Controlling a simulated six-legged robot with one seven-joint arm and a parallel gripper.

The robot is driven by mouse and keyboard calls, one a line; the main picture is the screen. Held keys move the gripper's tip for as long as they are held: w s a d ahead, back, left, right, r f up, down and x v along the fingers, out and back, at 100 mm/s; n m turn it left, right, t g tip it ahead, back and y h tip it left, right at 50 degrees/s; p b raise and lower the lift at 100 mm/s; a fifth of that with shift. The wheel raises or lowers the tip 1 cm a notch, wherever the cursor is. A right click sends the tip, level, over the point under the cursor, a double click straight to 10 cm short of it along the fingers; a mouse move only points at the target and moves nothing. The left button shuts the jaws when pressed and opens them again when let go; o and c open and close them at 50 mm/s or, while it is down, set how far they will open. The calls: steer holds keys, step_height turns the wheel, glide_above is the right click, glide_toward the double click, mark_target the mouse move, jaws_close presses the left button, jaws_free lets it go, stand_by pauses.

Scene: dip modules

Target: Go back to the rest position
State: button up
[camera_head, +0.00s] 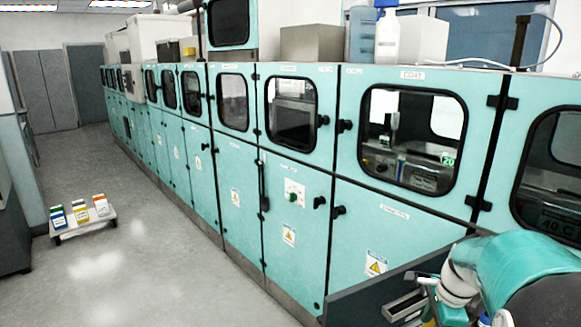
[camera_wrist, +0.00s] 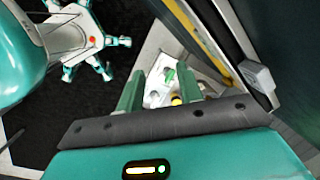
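My gripper (camera_wrist: 160,72) shows in the wrist view with its two green fingers apart. A pale surface with white and yellow parts lies beyond the fingers, and I see nothing clearly pinched between them. In the head view my teal and white arm is at the lower right, in front of the teal cabinets (camera_head: 300,200). The fingertips are hard to make out there.
The teal cabinets with dark windows run along the right into the distance. A low white cart (camera_head: 85,226) with several small coloured packs stands on the floor at left. Grey floor (camera_head: 150,265) is clear between. A blue-white bottle (camera_head: 388,35) stands on top.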

steer(key=s+a+r+n+t, duration=0.2)
steer(key=s+a+r+n, duration=0.3)
steer(key=s+a+n, duration=0.2)
steer(key=s+a+r+n+t+h, duration=0.1)
steer(key=s+a+r+n, duration=0.4)
steer(key=s+a+n, duration=0.3)
steer(key=a+n, duration=0.4)
steer(key=n, duration=0.1)
steer(key=shift+s+r+t, duration=0.3)
steer(key=shift+t, duration=0.1)
steer(key=shift+d, duration=0.15)
